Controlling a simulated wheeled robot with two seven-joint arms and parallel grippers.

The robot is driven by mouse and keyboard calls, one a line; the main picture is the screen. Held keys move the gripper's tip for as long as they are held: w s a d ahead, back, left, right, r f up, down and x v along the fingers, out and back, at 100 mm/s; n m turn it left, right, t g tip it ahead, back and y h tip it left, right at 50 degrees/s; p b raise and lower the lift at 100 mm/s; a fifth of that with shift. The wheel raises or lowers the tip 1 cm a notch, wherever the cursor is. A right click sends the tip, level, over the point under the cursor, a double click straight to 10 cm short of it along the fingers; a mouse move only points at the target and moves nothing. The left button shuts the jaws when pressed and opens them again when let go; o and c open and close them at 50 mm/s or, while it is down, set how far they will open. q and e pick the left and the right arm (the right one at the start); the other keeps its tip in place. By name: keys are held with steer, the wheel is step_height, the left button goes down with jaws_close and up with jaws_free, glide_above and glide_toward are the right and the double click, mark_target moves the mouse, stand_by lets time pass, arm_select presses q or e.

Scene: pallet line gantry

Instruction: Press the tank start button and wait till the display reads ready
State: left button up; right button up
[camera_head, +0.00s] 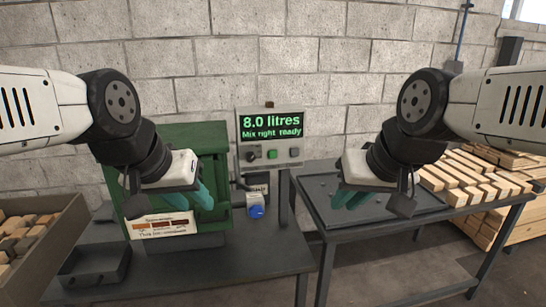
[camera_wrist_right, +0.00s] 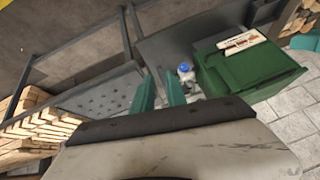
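The display (camera_head: 270,123) on the back-wall panel is lit green and reads "8.0 litres" and "Mix right ready". Neither gripper touches the panel.
A green cabinet (camera_head: 184,137) stands on the left table, with a labelled sample card (camera_head: 161,226). A blue-topped fitting (camera_head: 256,211) is beside it. A dark tray (camera_head: 95,264) and a bin of blocks (camera_head: 45,245) lie left. Stacked wood (camera_head: 470,180) is at right.

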jaws_close()
stand_by(0.8)
stand_by(0.5)
